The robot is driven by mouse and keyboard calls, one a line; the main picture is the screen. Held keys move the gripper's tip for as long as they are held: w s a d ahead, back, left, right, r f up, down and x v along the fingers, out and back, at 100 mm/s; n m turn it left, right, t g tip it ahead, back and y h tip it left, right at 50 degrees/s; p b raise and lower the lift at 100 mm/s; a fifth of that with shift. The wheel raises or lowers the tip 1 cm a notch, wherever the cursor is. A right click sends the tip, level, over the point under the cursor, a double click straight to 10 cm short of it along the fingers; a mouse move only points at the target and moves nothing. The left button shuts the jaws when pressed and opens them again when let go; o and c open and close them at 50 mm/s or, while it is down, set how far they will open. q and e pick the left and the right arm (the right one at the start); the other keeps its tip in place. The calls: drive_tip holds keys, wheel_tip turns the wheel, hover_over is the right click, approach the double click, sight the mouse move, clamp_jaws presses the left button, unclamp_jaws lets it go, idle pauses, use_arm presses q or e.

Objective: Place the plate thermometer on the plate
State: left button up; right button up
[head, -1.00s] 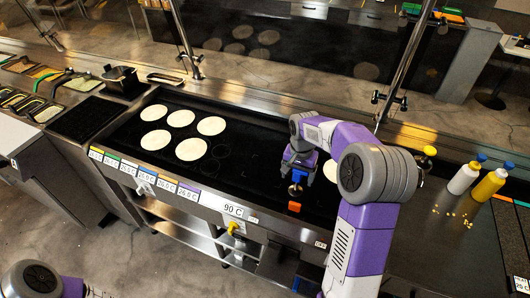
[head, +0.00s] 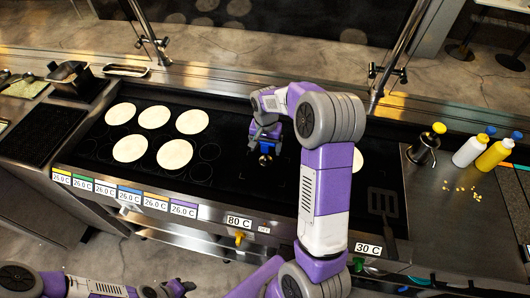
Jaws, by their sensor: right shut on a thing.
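The plate is the long black cooking surface (head: 235,180) across the middle of the head view. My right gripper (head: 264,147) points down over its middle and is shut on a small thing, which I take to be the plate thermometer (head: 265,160). Only a small brass-coloured round part shows below the fingers; the rest is hidden. I cannot tell whether it touches the plate. My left gripper (head: 182,288) is at the bottom edge, away from the plate, and its jaws are too unclear to read.
Several tortillas (head: 174,154) lie on the plate's left part, and another (head: 357,160) shows partly behind my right arm. Temperature displays (head: 238,222) line the front.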

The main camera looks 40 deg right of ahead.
sight(265, 159)
wheel_tip(265, 159, down, 3)
drive_tip(key=shift+f, duration=0.4)
drive_tip(key=shift+f+b, duration=0.15)
drive_tip(key=shift+b, duration=0.15)
drive_tip(key=o, duration=1.5)
drive_tip(key=shift+r, duration=0.3)
wheel_tip(265, 159, up, 12)
drive_tip(key=shift+f+p, duration=0.1)
drive_tip(key=shift+p, duration=0.75)
